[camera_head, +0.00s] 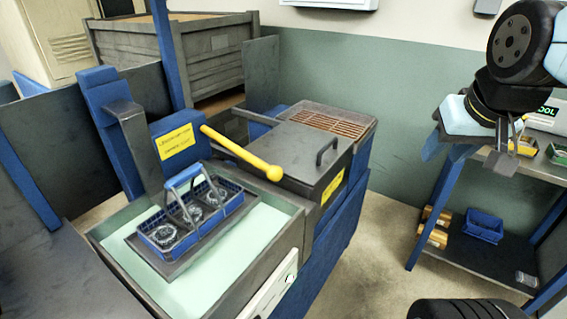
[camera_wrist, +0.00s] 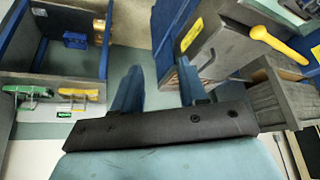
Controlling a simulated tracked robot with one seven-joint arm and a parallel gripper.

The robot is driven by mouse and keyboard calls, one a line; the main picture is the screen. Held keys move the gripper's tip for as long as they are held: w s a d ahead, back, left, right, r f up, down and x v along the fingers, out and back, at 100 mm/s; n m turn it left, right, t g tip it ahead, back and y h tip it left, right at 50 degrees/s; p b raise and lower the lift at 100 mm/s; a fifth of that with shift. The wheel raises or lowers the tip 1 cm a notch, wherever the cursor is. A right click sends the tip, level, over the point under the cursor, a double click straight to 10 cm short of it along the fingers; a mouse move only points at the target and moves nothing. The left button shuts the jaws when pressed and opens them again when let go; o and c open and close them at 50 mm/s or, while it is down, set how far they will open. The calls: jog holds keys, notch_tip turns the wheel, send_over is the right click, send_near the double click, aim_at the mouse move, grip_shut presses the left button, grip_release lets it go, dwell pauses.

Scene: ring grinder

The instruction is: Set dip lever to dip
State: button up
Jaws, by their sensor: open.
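The dip lever (camera_head: 243,154) is a yellow bar with a round ball knob at its end. In the head view it slants down to the right from a blue housing, its knob beside the dark lidded box. It also shows at the upper right of the wrist view (camera_wrist: 278,44). A blue wire basket (camera_head: 228,194) with several round parts sits on a dark platform over the pale green bath (camera_head: 262,228). My gripper (camera_wrist: 160,66) is open and empty, its two blue fingers apart. It is well away from the lever, by the shelf at the right of the head view.
The dark lidded box (camera_head: 302,150) has a raised handle. A rusty grate (camera_head: 325,118) lies behind it. A shelf rack (camera_head: 478,258) with a blue bin (camera_head: 484,226) stands at right. A wooden crate (camera_head: 170,55) is at back left. Open floor lies between station and rack.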

jog(key=shift+o, duration=1.6)
jog(key=shift+w+a+f, duration=0.15)
jog(key=shift+a, duration=0.05)
jog(key=shift+o, duration=1.4)
jog(key=w+a+f+m+g+y, duration=0.3)
jog(key=w+a+f, duration=0.1)
jog(key=a, duration=0.2)
jog(key=shift+w+f+g, duration=0.3)
jog(key=m+g+y, duration=0.2)
jog(key=m+y, duration=0.9)
jog(key=m, duration=0.2)
send_near(282, 172)
jog(key=x, duration=1)
jog(key=shift+w+a+f, duration=0.1)
jog(key=shift+a+f, duration=0.05)
jog(key=shift+a, duration=0.1)
